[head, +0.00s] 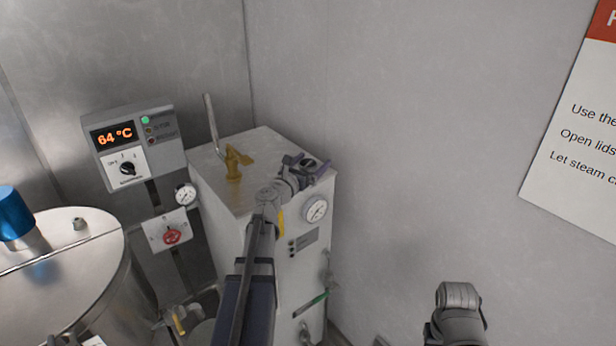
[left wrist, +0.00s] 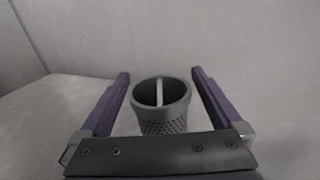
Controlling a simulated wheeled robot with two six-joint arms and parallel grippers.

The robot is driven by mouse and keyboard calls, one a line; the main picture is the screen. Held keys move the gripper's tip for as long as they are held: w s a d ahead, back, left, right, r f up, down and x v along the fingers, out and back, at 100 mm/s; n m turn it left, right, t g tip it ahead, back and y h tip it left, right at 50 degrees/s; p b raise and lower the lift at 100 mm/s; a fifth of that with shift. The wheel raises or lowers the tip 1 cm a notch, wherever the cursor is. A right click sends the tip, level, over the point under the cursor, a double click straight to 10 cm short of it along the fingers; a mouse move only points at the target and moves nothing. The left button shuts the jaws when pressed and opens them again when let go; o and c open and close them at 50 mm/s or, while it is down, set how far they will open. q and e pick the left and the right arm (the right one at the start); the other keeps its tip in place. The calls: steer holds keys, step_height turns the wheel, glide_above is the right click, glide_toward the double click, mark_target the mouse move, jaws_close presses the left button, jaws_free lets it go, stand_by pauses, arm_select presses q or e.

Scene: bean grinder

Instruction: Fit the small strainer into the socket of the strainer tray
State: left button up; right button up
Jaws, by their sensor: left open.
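The small strainer (left wrist: 160,115) is a grey cup with perforated sides and a light bar across its open top. In the left wrist view it stands upright between the two purple fingers of my left gripper (left wrist: 160,73). The fingers are open, with a gap on each side of the cup. In the head view my left gripper (head: 307,170) is over the right front top corner of a pale cabinet, with a dark round shape at its fingers. The strainer's base is hidden behind the gripper body. I cannot make out the strainer tray or its socket.
A temperature control box (head: 136,145) is on the wall at left. A steel vessel (head: 75,260) stands at lower left. Walls close the corner behind.

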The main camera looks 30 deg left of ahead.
arm_select(q)
steer(key=shift+w, duration=0.5)
steer(key=shift+s, duration=0.1)
steer(key=c, duration=1.5)
steer(key=shift+r, duration=0.1)
arm_select(e)
steer(key=shift+r, duration=0.1)
